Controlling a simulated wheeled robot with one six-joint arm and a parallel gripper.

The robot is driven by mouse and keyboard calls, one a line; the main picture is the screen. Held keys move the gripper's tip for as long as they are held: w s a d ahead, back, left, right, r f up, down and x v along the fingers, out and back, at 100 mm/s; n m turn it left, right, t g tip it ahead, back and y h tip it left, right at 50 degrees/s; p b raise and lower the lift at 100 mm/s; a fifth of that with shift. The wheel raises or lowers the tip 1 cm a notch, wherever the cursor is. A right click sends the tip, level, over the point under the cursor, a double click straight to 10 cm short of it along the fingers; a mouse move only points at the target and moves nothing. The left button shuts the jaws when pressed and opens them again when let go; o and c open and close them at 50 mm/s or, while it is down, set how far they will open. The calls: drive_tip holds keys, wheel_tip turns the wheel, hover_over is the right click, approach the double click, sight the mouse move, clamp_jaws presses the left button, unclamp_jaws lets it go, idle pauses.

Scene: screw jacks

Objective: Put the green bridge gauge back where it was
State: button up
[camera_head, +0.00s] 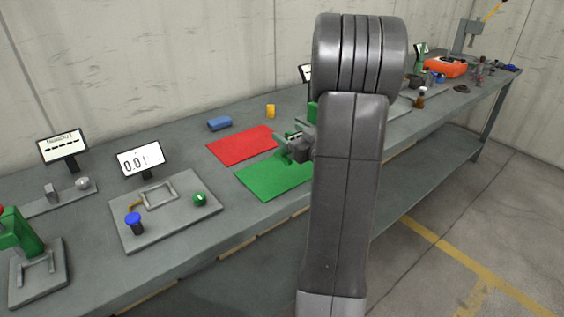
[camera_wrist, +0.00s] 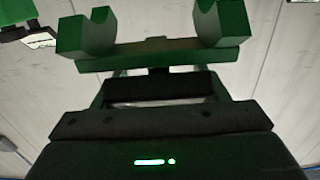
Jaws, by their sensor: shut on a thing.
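The green bridge gauge is held in my gripper (camera_head: 297,146). In the wrist view the gauge (camera_wrist: 145,57) is a green bar with two notched feet pointing toward the top of the picture. My gripper (camera_wrist: 159,72) is shut on the middle of the bar, and its dark body fills the lower part of that view. In the head view the gripper is above the back right part of the green mat (camera_head: 262,182), and my arm hides part of it. Whether the gauge touches anything cannot be told.
A red mat (camera_head: 238,145) lies behind the green mat. A blue block (camera_head: 220,123) and a yellow cylinder (camera_head: 270,111) stand farther back. A grey plate (camera_head: 182,221) with a frame and knobs is at left, beside a display (camera_head: 139,159). My arm hides the bench's middle.

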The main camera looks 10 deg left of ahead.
drive_tip(key=shift+f, duration=3.95)
drive_tip(key=shift+f+b, duration=0.2)
drive_tip(key=shift+b, duration=0.1)
drive_tip(key=o, duration=1.3)
drive_tip(key=shift+r, duration=0.1)
